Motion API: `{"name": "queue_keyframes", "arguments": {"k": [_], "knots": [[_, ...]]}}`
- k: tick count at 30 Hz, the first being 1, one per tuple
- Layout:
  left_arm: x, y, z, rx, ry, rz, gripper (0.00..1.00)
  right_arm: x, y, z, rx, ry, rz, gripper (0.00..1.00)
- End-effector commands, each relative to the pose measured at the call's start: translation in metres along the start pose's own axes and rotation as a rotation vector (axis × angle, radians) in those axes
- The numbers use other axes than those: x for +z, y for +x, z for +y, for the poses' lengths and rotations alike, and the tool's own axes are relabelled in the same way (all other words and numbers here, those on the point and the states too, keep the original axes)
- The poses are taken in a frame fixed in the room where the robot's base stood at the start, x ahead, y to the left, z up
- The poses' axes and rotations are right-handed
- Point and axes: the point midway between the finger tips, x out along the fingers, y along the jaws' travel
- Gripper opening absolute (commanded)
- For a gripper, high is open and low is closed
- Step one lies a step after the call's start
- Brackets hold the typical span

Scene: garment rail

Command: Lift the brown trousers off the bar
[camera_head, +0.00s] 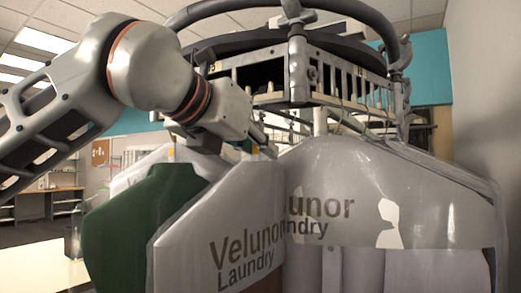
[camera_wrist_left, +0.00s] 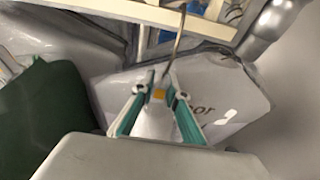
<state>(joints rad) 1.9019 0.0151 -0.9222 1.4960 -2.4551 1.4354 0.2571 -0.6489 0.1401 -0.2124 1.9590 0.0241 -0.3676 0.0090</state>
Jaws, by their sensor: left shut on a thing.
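A brown piece of cloth (camera_head: 264,284), which looks like the brown trousers, shows below the hem of a clear-grey "Velunor Laundry" cover (camera_head: 222,228). The cover hides the rest of it. My left gripper (camera_head: 264,143) is at the top of this cover, just under the rail. In the left wrist view, my left gripper's fingers (camera_wrist_left: 158,100) are shut around the neck of a hanger with an orange tag (camera_wrist_left: 159,95). A thin metal hook (camera_wrist_left: 179,45) rises from there towards the rail. My right gripper is in neither view.
The round rail with its slotted rim (camera_head: 340,82) stands above. A dark green garment (camera_head: 140,215) hangs close on the left. Another printed cover (camera_head: 385,190) hangs close on the right. A wall (camera_head: 487,90) borders the right side.

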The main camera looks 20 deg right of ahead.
Motion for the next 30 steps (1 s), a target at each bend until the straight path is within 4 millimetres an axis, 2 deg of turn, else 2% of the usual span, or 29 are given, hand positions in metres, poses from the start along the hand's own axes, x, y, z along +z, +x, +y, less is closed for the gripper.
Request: {"name": "queue_keyframes", "arguments": {"k": [30], "knots": [[0.032, -0.011, 0.0, 0.0, 0.002, -0.005, 0.0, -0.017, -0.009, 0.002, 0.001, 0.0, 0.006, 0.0]]}}
